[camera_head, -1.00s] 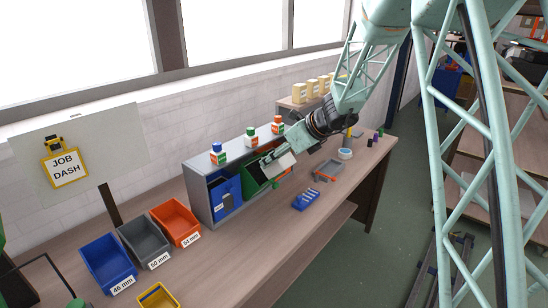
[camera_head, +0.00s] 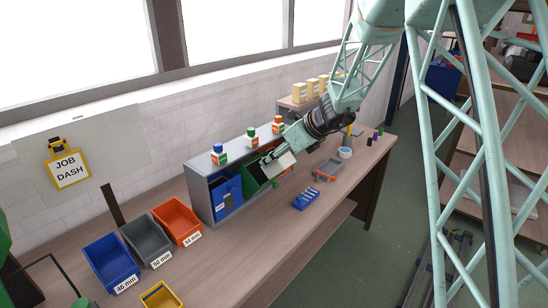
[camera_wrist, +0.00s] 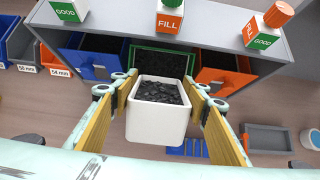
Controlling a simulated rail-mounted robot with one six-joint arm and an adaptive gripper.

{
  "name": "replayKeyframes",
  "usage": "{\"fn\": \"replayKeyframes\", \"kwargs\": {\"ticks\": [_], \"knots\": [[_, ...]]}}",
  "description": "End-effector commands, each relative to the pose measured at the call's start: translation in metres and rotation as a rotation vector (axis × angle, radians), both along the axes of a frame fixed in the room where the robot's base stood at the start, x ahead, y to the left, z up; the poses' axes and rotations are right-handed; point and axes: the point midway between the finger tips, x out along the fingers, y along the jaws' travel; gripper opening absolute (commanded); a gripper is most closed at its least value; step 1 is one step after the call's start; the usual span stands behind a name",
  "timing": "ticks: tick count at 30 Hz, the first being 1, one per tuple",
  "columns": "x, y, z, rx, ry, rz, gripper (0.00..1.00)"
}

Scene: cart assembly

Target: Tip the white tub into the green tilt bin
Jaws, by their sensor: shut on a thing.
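The white tub (camera_wrist: 157,128) is held between the yellow-padded fingers of my gripper (camera_wrist: 160,106), with dark small pieces (camera_wrist: 160,91) still inside. The tub also shows in the head view (camera_head: 284,163), small and looking tilted, at the front of the green tilt bin. The green tilt bin (camera_wrist: 160,62) is just beyond the tub in the wrist view, partly hidden by it. In the head view the green bin (camera_head: 251,184) sits in the grey cabinet, partly hidden by the gripper and tub.
A blue tilt bin (camera_wrist: 92,62) and an orange one (camera_wrist: 225,74) flank the green bin. Labelled bottles (camera_wrist: 170,17) stand on the cabinet top (camera_wrist: 120,25). On the bench are a blue rack (camera_head: 306,199), a grey tray (camera_head: 328,168) and a white round container (camera_head: 345,153).

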Motion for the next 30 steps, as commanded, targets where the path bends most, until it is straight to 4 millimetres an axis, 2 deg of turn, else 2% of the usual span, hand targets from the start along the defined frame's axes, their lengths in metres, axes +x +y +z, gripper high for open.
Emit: {"fn": "replayKeyframes", "kwargs": {"ticks": [30], "knots": [[0.0009, 0.0009, 0.0019, -0.022, 0.019, -0.001, 0.31]]}}
